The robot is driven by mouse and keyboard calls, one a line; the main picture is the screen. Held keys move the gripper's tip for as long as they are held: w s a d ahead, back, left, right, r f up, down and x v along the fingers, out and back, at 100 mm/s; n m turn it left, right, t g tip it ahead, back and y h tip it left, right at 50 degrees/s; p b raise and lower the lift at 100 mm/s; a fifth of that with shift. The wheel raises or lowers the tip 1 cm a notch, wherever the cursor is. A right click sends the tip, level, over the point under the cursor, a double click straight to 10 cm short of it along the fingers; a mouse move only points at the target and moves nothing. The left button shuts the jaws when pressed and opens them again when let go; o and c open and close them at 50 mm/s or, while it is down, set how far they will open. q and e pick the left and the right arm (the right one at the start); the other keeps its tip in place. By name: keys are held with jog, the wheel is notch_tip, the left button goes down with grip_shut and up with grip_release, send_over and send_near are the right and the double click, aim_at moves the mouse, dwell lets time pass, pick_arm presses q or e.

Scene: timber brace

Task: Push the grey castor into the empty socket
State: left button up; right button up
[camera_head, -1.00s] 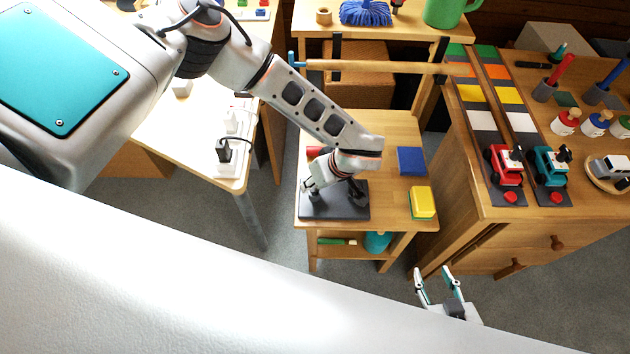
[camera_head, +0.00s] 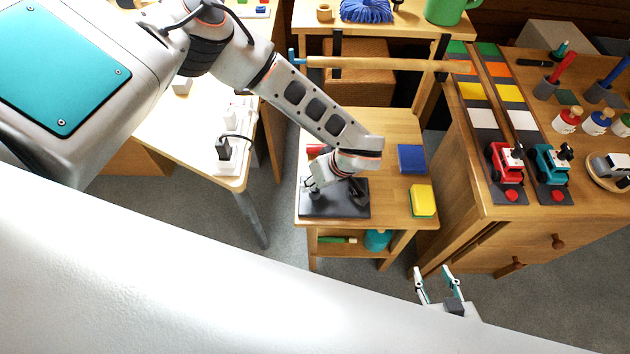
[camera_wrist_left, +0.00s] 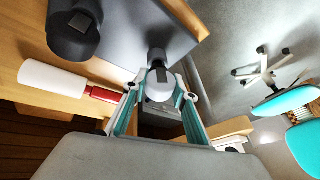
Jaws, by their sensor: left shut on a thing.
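My left gripper (camera_wrist_left: 158,98) is shut on a small pale grey piece with a dark top (camera_wrist_left: 158,76), which looks like the grey castor. In the head view my left gripper (camera_head: 318,183) is low over a dark slab (camera_head: 335,210) on the small wooden table. A dark rounded piece (camera_head: 358,196) stands on the slab beside the gripper; a similar dark piece (camera_wrist_left: 75,35) shows in the left wrist view. The empty socket cannot be made out; the fingers and wrist hide part of the slab. My right gripper (camera_head: 437,284) is open and empty, off the table's front right.
A blue block (camera_head: 411,159) and a yellow block (camera_head: 422,201) lie on the table right of the slab. A red-handled tool with a white end (camera_wrist_left: 55,78) lies near the slab. A wooden cabinet (camera_head: 520,190) stands close on the right.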

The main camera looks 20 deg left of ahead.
pick_arm(q)
jog(key=shift+f, duration=0.4)
dwell(0.6)
jog(key=o, duration=1.3)
jog(key=shift+r, duration=0.1)
jog(key=v, duration=1.1)
jog(key=shift+d+r, duration=0.2)
jog(key=shift+r, duration=0.15)
